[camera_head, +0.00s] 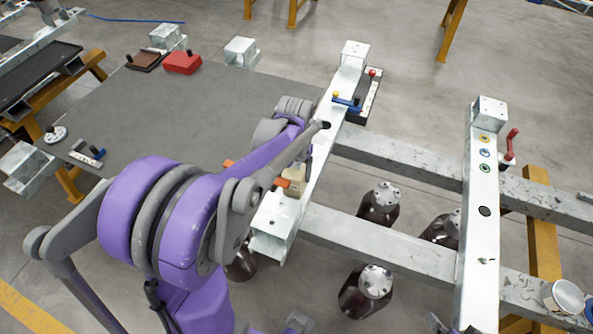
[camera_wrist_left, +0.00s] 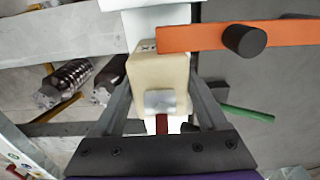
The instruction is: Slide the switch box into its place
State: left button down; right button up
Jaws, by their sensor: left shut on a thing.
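The switch box (camera_head: 291,183) is a beige block with an orange lever, at the near part of the left white beam (camera_head: 318,165). In the left wrist view the switch box (camera_wrist_left: 158,78) fills the space between the fingers, and its orange lever (camera_wrist_left: 215,37) with a dark knob sticks out to the right. My left gripper (camera_wrist_left: 160,95) is shut on the box. In the head view my purple arm hides part of the beam and most of the gripper. Whether the box touches the beam cannot be told. My right gripper is not in view.
A blue-handled lever (camera_head: 346,103) and a dark plate with a red knob (camera_head: 371,92) sit farther along the beam. The right beam (camera_head: 482,215) carries several coloured buttons. Grey crossbars join the beams. Dark bottles (camera_head: 379,203) stand below. The grey table (camera_head: 200,110) lies left.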

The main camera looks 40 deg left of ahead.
pick_arm(q)
jog(key=shift+s+f, duration=0.3)
jog(key=shift+s, duration=0.05)
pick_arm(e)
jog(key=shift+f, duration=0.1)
pick_arm(q)
grip_release()
jog(key=shift+r, duration=0.1)
jog(key=shift+w+a+r+p, duration=0.1)
jog(key=shift+a+r+p, duration=0.05)
jog(key=shift+r+p, duration=0.4)
jog(key=shift+w+a+r+p, duration=0.15)
jog(key=shift+r+p, duration=0.25)
jog(key=shift+r, duration=0.2)
jog(key=shift+d+r+p, duration=0.1)
jog(key=shift+r+p, duration=0.35)
jog(key=shift+r, duration=0.35)
jog(key=shift+r+p, duration=1.65)
jog(key=shift+r, duration=1.4)
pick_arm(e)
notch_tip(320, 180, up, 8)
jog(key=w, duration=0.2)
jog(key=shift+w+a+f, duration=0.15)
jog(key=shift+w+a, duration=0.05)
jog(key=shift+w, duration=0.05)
